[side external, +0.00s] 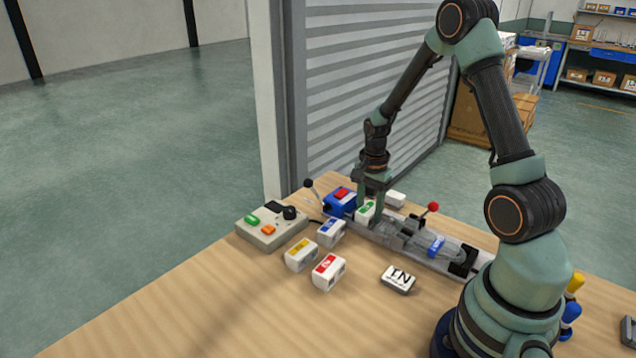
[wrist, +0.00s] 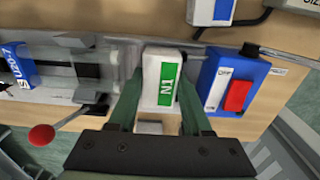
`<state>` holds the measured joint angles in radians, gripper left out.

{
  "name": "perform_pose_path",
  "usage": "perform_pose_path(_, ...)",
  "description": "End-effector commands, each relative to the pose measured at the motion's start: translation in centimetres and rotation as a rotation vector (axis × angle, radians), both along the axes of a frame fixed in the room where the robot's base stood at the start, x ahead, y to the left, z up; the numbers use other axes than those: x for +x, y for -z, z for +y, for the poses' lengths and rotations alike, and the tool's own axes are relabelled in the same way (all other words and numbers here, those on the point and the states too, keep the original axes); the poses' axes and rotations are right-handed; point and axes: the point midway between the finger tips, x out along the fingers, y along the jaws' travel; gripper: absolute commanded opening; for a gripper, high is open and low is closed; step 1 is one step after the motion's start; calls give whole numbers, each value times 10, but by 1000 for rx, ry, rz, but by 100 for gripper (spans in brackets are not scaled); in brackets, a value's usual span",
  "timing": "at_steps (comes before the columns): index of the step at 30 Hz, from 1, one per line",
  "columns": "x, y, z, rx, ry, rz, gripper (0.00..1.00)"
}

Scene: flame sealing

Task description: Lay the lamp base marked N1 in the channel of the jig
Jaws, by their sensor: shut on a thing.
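The lamp base marked N1 (wrist: 158,75) is a white block with a green label. My gripper (wrist: 160,98) is shut on it, with one green finger on each side. In the side view the base (side external: 364,212) shows its green label below my gripper (side external: 371,203), at the far left end of the jig. The grey jig (side external: 465,256) runs to the right, and a clear piece with a blue label (side external: 436,246) lies in it. In the wrist view the base is between the jig (wrist: 85,70) and a blue unit. I cannot tell whether it touches the channel floor.
The blue unit with a red top (side external: 340,201) stands close beside the base. White blocks with blue (side external: 331,233), yellow (side external: 301,254) and red (side external: 328,272) labels stand in front. A red-knobbed lever (side external: 432,207) rises from the jig. A control box (side external: 270,229) is at left.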

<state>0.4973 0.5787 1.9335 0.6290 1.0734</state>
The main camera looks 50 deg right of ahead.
Motion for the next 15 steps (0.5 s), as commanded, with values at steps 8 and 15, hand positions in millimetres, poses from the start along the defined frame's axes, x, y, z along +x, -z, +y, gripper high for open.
perform_pose_path(8, 0, 0, 0, 0, 0, 0, 0)
perform_pose_path(15, 0, 0, 0, 0, 0, 0, 84)
